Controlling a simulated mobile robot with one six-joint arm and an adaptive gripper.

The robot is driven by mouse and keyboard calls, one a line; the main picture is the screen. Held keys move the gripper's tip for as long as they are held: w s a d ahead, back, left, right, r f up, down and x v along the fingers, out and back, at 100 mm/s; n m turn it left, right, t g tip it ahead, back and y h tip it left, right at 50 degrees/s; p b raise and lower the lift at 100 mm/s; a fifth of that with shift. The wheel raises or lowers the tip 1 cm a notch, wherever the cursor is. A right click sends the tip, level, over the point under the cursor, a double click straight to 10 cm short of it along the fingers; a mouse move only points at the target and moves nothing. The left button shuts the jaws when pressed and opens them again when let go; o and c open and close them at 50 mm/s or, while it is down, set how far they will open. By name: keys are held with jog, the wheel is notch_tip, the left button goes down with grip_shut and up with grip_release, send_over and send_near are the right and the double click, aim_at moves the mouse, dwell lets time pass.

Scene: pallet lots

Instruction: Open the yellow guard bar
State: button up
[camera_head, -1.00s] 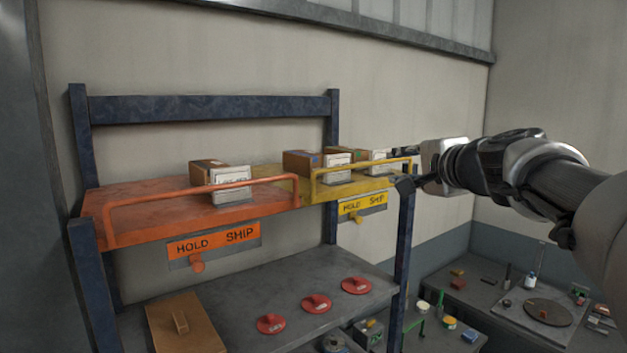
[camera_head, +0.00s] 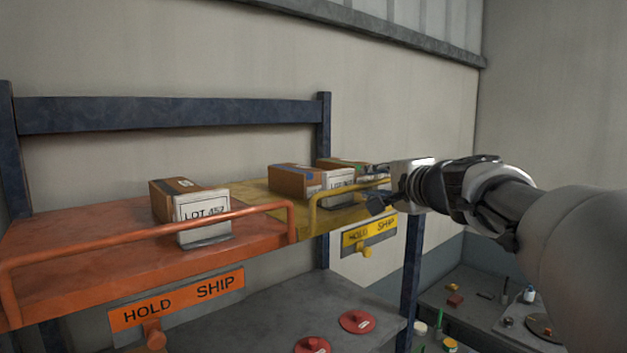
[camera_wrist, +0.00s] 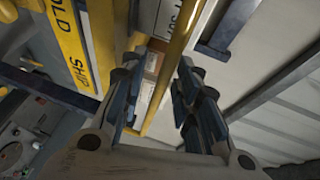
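The yellow guard bar (camera_head: 345,188) runs along the front of the yellow shelf (camera_head: 265,205), on upright ends. My gripper (camera_head: 377,202) is at the bar's right part in the head view. In the wrist view, my gripper (camera_wrist: 160,78) is open, with a clear gap between its dark fingers. The yellow bar (camera_wrist: 172,50) passes through that gap, and I see no finger closed on it. The bar's right end is hidden behind my gripper in the head view.
Boxes (camera_head: 297,181) with labels stand behind the yellow bar. A yellow HOLD SHIP plate (camera_head: 369,232) with a knob hangs below. The orange shelf (camera_head: 80,255) to the left has its own orange bar (camera_head: 150,227) and a box (camera_head: 175,200). A blue post (camera_head: 411,270) stands below my gripper.

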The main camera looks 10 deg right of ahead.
jog(key=shift+w, duration=0.1)
jog(key=shift+c, duration=0.4)
grip_shut()
dwell(0.4)
